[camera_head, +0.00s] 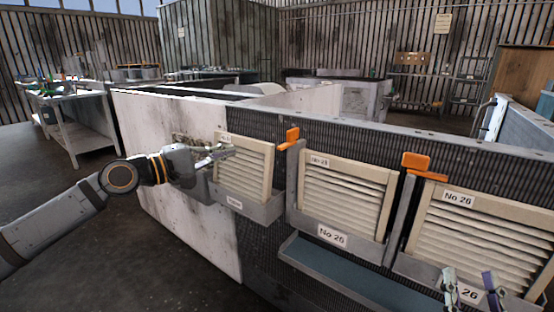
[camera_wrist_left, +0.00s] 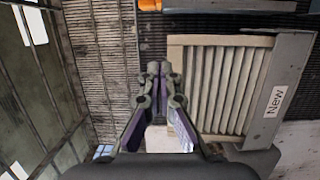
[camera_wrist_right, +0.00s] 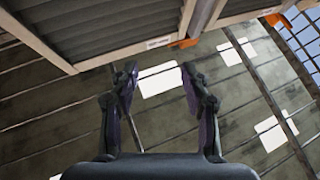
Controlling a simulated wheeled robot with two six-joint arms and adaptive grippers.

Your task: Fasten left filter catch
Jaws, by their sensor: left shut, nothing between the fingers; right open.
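A cream louvred filter (camera_head: 243,172) stands in a grey tray (camera_head: 262,212) labelled "New"; it also shows in the left wrist view (camera_wrist_left: 222,88). An orange catch (camera_head: 292,134) sits on the post to the right of this filter, near its top; I cannot tell whether it is fastened. Orange also shows at the top edge of the left wrist view (camera_wrist_left: 190,4). My left gripper (camera_head: 228,150) is shut and empty, in front of this filter's upper left part, apart from the orange catch. My right gripper (camera_head: 470,288) is open and empty, low in front of the right filter (camera_head: 480,235).
A middle filter (camera_head: 345,198) labelled No 26 stands beside the left one. A second orange catch (camera_head: 416,160) is between the middle and right filters. A blue-grey shelf (camera_head: 340,275) juts out below. A workbench (camera_head: 75,105) stands far left; the floor at left is free.

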